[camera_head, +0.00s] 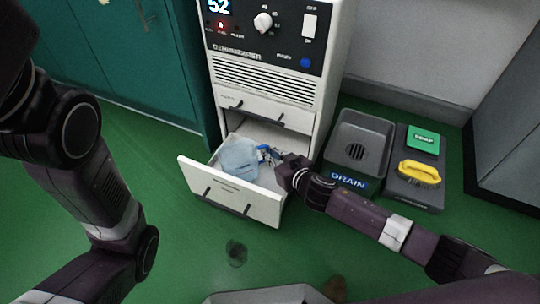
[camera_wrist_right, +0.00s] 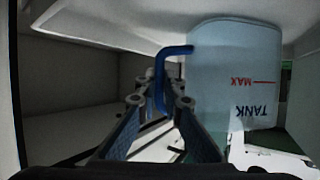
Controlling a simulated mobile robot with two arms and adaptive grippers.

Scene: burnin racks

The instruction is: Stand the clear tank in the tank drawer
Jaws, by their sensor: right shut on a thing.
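The clear bluish tank (camera_head: 239,157) is inside the pulled-out white tank drawer (camera_head: 232,196) of the dehumidifier. My right gripper (camera_head: 272,155) reaches in over the drawer's right side and is shut on the tank's blue handle (camera_wrist_right: 160,75). In the right wrist view the tank (camera_wrist_right: 235,70) fills the upper right, its MAX and TANK lettering upside down in that picture. My right gripper's fingers (camera_wrist_right: 160,105) are on both sides of the handle there. I cannot tell whether the tank's base rests on the drawer floor. My left gripper is out of view.
The white dehumidifier (camera_head: 270,75) stands behind the drawer. A grey DRAIN box (camera_head: 358,135) and a dark tray with a yellow-handled item (camera_head: 420,172) and a green block (camera_head: 423,139) are at right. A teal cabinet (camera_head: 130,60) stands left. Green floor in front is mostly clear.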

